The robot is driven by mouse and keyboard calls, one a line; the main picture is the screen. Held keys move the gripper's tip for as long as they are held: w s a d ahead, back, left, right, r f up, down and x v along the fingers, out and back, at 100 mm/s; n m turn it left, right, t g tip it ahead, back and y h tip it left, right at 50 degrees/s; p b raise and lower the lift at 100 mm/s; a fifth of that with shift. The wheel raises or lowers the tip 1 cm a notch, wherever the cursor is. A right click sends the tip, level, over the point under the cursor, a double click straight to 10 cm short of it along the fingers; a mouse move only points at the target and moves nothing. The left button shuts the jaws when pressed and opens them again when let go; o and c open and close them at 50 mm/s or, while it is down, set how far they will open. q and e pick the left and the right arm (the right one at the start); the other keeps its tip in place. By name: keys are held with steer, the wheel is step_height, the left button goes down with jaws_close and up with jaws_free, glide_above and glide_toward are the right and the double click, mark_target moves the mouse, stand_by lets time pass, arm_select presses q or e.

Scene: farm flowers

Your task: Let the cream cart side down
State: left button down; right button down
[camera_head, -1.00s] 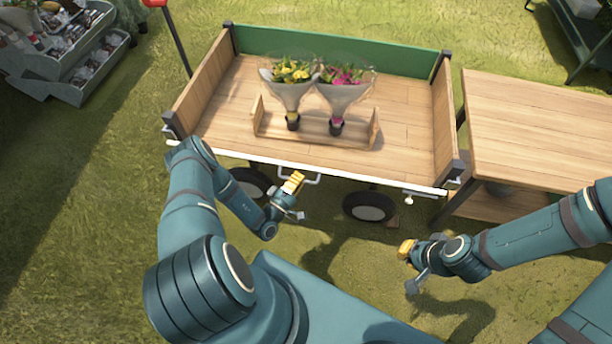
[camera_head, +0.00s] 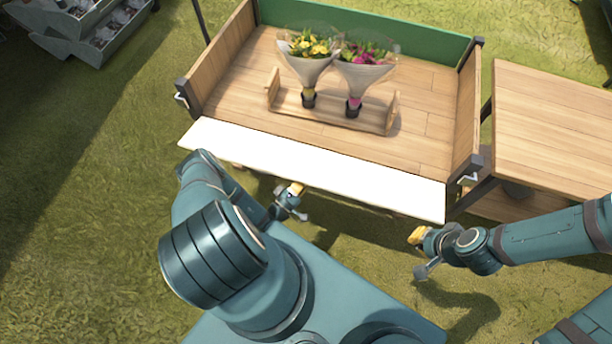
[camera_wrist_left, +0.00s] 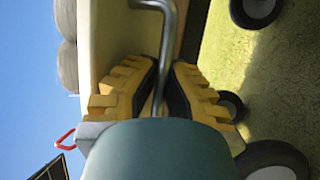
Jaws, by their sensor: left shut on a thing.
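The cream cart side (camera_head: 320,168) is the front panel of the wooden cart (camera_head: 425,112). It leans outward toward me, with its broad pale face showing in the head view. My left gripper (camera_head: 296,190) is beneath its outer edge, partly hidden. In the left wrist view my left gripper (camera_wrist_left: 160,88) is shut on the side's bent metal handle (camera_wrist_left: 167,45); the cream side (camera_wrist_left: 108,45) is right behind it. My right gripper (camera_head: 420,240) hangs in front of the cart's right end, apart from it; whether its fingers are open is unclear.
Two wrapped bouquets, yellow (camera_head: 309,65) and pink (camera_head: 361,74), stand in a wooden holder (camera_head: 335,118) on the cart bed. A wooden table (camera_head: 555,125) adjoins the cart's right. Grey crates (camera_head: 75,32) stand at the upper left. Grass on the left is clear.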

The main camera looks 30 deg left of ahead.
mark_target(307, 174)
arm_select(q)
steer(key=shift+d+f, duration=0.2)
steer(key=shift+f, duration=0.95)
steer(key=shift+w, duration=0.1)
steer(key=c, duration=1)
jaws_free()
steer(key=shift+w+a+r, duration=0.1)
steer(key=shift+a+r, duration=0.05)
steer(key=shift+r, duration=0.25)
step_height(307, 174, up, 9)
steer(key=shift+r, duration=0.15)
